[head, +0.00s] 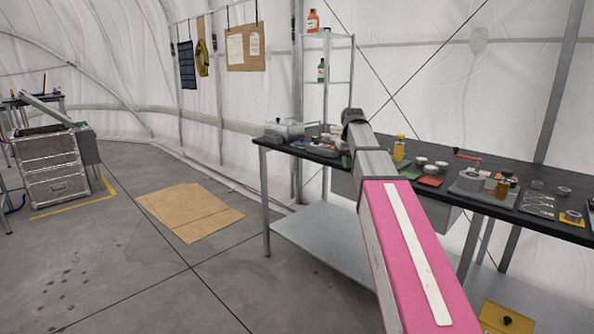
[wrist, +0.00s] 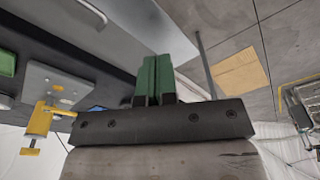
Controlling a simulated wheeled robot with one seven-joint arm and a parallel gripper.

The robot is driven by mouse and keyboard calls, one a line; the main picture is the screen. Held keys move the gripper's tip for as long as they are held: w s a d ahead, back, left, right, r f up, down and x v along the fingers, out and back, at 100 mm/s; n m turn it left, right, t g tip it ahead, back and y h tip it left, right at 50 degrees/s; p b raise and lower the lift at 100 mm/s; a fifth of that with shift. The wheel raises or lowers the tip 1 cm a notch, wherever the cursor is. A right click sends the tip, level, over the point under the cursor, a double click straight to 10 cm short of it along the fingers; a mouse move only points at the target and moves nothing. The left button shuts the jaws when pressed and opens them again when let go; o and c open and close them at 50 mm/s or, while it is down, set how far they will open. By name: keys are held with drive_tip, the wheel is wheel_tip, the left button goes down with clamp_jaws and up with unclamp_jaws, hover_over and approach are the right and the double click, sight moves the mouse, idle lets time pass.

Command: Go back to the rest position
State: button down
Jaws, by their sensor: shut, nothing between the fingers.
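My gripper (wrist: 153,80) shows in the wrist view with its two green fingers together and nothing between them. In the head view my pink and grey arm reaches forward toward the black-topped workbench (head: 468,207), and it hides my gripper there. The wrist view is tilted, with the bench at the left and the floor at the right. My fingers appear apart from the bench items.
The bench carries a device with a red crank (head: 468,182), a yellow bottle (head: 399,148) and several small dishes. A wire shelf (head: 328,75) stands behind it. Cardboard (head: 190,211) lies on the open floor at left, near a metal case (head: 52,170).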

drive_tip(key=s+f+m, duration=0.1)
drive_tip(key=s+f, duration=0.8)
drive_tip(key=f, duration=0.3)
drive_tip(key=s+f+g, duration=0.1)
drive_tip(key=s+f, duration=0.7)
drive_tip(key=f, duration=0.5)
drive_tip(key=s+f+m, duration=0.1)
drive_tip(key=s+f, duration=0.8)
drive_tip(key=f, duration=0.4)
drive_tip(key=shift+s+f+m+g, duration=0.15)
drive_tip(key=shift+s+m+g, duration=0.15)
drive_tip(key=shift+s, duration=0.05)
